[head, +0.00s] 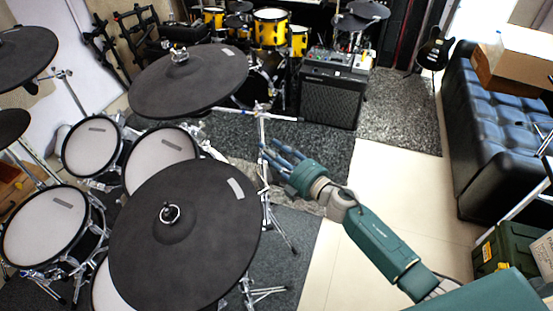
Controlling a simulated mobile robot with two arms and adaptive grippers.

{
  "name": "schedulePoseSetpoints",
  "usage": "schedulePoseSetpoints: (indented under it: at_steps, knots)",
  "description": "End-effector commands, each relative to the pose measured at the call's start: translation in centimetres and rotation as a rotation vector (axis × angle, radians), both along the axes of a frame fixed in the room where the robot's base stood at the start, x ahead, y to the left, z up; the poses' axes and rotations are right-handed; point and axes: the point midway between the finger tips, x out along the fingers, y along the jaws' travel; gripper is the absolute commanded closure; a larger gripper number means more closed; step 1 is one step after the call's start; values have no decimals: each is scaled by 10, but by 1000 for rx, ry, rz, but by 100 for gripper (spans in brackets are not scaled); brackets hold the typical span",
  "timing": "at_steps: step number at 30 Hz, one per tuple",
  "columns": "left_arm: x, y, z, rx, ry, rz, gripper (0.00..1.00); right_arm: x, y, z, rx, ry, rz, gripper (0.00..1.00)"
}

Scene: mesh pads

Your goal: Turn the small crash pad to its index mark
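Several dark round cymbal pads are in the head view; I cannot tell for sure which is the small crash pad. A large pad (200,245) is nearest, with a grey mark (236,188) near its upper right edge and a wing nut at its centre. A second pad (165,92) is tilted on a stand behind it. A third pad (22,52) is at the upper left, and a smaller one (11,124) is below it, cut by the frame. My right gripper (272,153) is right of the near pad, apart from it, fingers spread and empty. My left gripper is out of view.
White mesh drum pads (45,240) stand under the cymbals at left. A cymbal stand (264,190) rises close to my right gripper. An amplifier (330,98) is behind. A black sofa (490,130) is at right. Pale floor (395,190) lies clear between.

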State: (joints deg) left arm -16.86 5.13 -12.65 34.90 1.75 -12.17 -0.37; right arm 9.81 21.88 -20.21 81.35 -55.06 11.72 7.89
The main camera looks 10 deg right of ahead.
Motion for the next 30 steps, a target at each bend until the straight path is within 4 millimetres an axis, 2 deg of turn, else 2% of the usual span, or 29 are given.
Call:
schedulePoseSetpoints:
  at_steps: [3,7,20,22,23,26,29,30]
  knots:
    - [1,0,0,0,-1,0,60,-2,-6,-16,22,37,-26,62]
    - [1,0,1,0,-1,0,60,-4,-10,-28,38,62,-43,62]
    - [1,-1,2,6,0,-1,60,-6,-12,-34,45,75,-51,60]
    - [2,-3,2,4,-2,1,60,-8,-15,-42,55,94,-63,60]
    - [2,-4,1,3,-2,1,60,-10,-17,-50,64,111,-73,60]
    - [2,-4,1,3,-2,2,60,-24,-32,-99,114,214,-142,60]
    - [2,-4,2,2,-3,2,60,-56,-52,-171,190,369,-252,60]
    - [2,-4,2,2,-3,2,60,-74,-61,-203,220,439,-302,60]
